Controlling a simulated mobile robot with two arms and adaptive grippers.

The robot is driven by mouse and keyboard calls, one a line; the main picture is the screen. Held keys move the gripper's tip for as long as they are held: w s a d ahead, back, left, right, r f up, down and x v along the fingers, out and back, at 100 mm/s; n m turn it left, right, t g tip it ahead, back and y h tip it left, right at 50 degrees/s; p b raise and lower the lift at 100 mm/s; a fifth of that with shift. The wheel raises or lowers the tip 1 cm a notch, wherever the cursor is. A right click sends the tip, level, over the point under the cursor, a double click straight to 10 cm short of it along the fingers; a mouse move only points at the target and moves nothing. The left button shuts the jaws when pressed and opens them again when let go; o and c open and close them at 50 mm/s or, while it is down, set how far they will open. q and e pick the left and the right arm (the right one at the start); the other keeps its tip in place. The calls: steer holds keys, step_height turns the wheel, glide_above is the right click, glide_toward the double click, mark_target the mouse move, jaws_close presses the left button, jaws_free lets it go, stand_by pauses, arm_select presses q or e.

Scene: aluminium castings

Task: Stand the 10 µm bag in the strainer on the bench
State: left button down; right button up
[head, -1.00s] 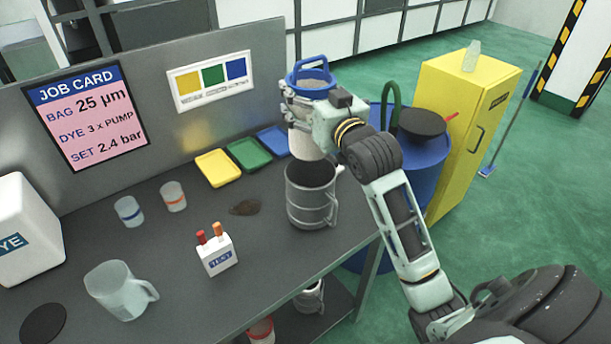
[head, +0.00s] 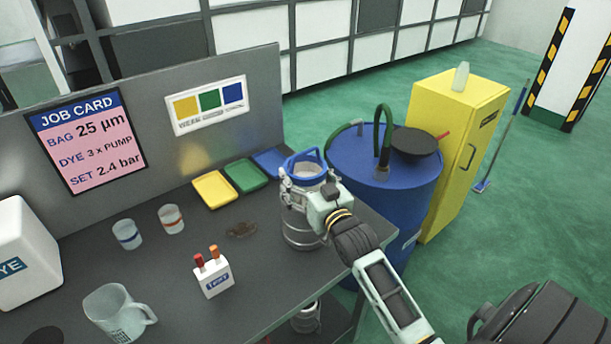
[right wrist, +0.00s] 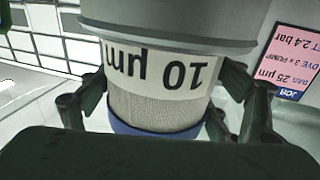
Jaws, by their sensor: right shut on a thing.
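The 10 µm bag (head: 306,172) is a pale mesh cylinder with a blue ring and a blue handle on top. It is upright, with its lower part hidden inside the grey metal strainer (head: 301,235) on the bench. My right gripper (head: 308,197) is shut on the bag just below the blue ring, close above the strainer's rim. In the right wrist view the bag (right wrist: 155,112) is upside down, its "10 µm" label running into the strainer (right wrist: 170,28). Whether the bag touches the strainer's bottom is hidden. My left gripper is not in view.
Yellow (head: 214,190), green (head: 246,176) and blue (head: 272,163) trays lie behind the strainer. A test box (head: 213,275), two cups and a clear jug (head: 115,312) stand to the left. A blue drum (head: 385,190) is close on the right. The job card (head: 87,140) reads 25 µm.

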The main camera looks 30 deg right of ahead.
steer(key=shift+r, duration=0.1)
steer(key=shift+f, duration=0.6)
steer(key=o, duration=1.7)
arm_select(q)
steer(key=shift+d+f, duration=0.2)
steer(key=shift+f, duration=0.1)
